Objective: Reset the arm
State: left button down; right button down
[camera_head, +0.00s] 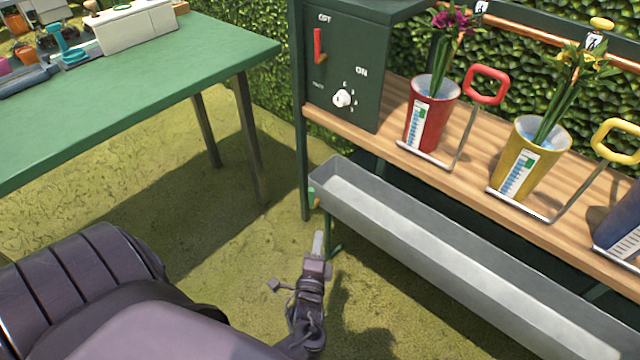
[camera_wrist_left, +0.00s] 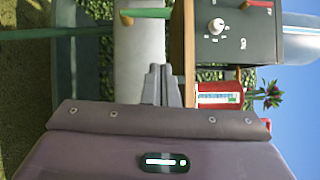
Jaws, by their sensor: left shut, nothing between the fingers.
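In the left wrist view the closed fingers of the left gripper (camera_wrist_left: 160,84) point toward the trough and the wooden shelf. Part of my left arm fills the lower left of the head view. My right gripper does not show in either view.
The trough (camera_head: 420,250) runs along the wooden shelf (camera_head: 395,125). On it stand a dark control box (camera_head: 345,75), a red bucket (camera_head: 432,112) and a yellow bucket (camera_head: 528,155), both with flowers. A green table (camera_head: 150,95) is at left. Grass between is clear.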

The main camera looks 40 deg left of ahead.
pick_arm(q)
jog(key=shift+s+d, duration=0.3)
jog(key=shift+s, duration=0.3)
